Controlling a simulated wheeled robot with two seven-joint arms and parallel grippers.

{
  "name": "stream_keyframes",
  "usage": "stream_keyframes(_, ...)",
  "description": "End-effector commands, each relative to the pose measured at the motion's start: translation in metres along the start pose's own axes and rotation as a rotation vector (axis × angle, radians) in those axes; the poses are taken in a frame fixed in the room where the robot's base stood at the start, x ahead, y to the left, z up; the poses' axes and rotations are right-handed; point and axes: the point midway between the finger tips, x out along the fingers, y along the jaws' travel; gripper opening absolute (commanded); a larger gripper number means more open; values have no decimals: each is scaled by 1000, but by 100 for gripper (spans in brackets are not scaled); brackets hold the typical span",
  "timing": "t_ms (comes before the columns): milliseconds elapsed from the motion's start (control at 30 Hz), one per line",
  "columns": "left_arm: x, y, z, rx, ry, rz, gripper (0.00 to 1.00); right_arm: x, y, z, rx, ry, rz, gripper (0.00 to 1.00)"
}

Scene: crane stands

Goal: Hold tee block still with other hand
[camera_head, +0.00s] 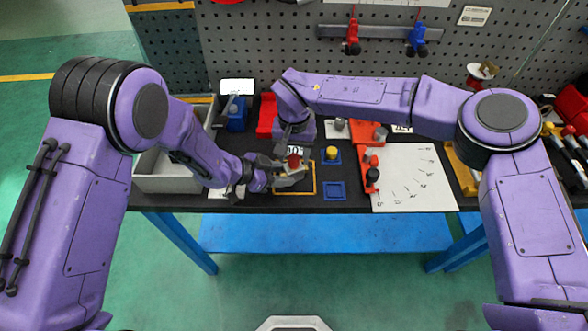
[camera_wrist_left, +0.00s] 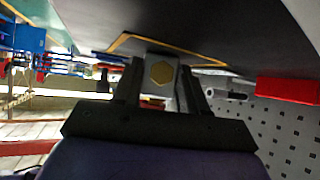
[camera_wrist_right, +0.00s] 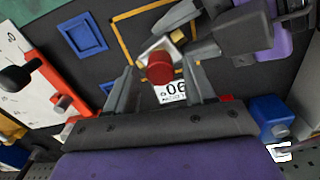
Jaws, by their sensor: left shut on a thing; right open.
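The tee block (camera_wrist_left: 161,76) is a small grey block with a gold hexagonal face in the left wrist view, held between the fingers of my left gripper (camera_wrist_left: 160,70). In the head view my left gripper (camera_head: 290,176) holds it over the yellow-outlined square (camera_head: 314,180). A red round cap (camera_wrist_right: 160,68) sits at the block in the right wrist view and also shows in the head view (camera_head: 293,161). My right gripper (camera_wrist_right: 162,82) is open, its fingers on either side of the cap in that view. Contact with the cap cannot be told.
A blue square tray (camera_head: 334,190) and a yellow-topped blue piece (camera_head: 331,153) lie to the right. A white marked sheet (camera_head: 415,180) and an orange-red fixture (camera_head: 368,165) are beyond them. A grey bin (camera_head: 165,180) stands at left. A pegboard (camera_head: 280,50) rises behind.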

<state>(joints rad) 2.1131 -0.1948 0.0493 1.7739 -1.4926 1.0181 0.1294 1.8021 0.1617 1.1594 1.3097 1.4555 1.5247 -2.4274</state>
Motion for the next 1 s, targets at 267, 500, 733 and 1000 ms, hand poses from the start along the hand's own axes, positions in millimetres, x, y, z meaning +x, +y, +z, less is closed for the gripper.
stream_keyframes(267, 0, 0, 0, 1, 0, 1, 1, 0, 0, 0, 392, 0, 0, 54)
stream_keyframes(500, 0, 0, 0, 0, 0, 1, 1, 0, 0, 0, 757, -1, 0, 54)
stream_keyframes(733, 0, 0, 0, 0, 0, 1, 1, 0, 0, 0, 1016, -1, 0, 54)
stream_keyframes(1000, 0, 0, 0, 0, 1, 1, 1, 0, 0, 0, 1346, 0, 0, 54)
